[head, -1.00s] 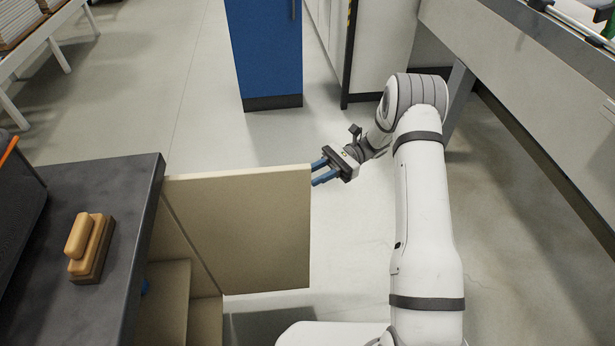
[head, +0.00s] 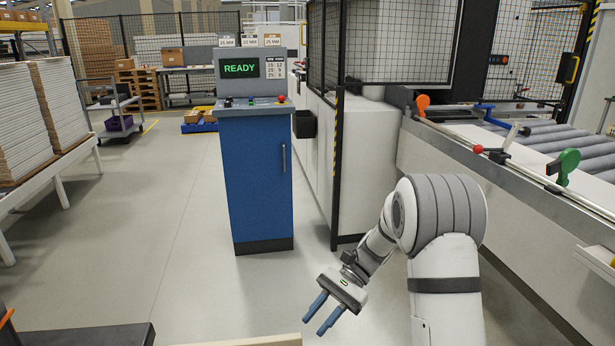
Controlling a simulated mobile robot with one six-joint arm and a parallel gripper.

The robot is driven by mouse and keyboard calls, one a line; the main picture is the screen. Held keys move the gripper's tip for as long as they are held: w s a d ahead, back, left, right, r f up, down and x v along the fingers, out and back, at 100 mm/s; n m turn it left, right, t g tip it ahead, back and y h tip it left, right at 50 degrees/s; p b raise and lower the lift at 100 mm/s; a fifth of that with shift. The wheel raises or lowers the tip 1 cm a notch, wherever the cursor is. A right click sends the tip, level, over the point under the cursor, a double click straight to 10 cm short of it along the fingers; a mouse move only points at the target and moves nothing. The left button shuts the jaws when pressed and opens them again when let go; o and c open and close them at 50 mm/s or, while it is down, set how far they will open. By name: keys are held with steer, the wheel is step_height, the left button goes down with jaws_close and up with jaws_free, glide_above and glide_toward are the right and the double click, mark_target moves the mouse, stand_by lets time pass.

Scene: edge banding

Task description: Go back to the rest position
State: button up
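My gripper (head: 318,316) shows low in the middle of the head view, with two blue fingers spread apart and nothing between them. It hangs in the air, tilted down to the left, over the grey floor. My white arm bends from the lower right towards it. The top edge of a beige panel (head: 250,341) just shows at the bottom, to the left of and below the fingers. I cannot tell the exact gap between them.
A blue control cabinet (head: 256,180) with a READY screen (head: 241,68) stands ahead. A machine with a roller conveyor (head: 540,135) runs along the right. A dark worktop (head: 85,336) is at the lower left. White panel stacks (head: 65,110) stand at left. The floor between is clear.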

steer(key=s+d+r+n+t+h+p, duration=0.3)
steer(key=s+r, duration=0.5)
steer(key=r, duration=0.4)
steer(key=s+d+r+n+t+h+p, duration=0.4)
steer(key=s+d+r+t+h+p, duration=0.2)
steer(key=s+d+r+t+p, duration=0.1)
step_height(320, 180, up, 5)
steer(key=s+d+p, duration=0.1)
steer(key=d+p, duration=0.1)
steer(key=p, duration=0.1)
steer(key=shift+s+d+f+n+t, duration=0.2)
steer(key=shift+s+n+t, duration=0.1)
steer(key=shift+s+t, duration=0.1)
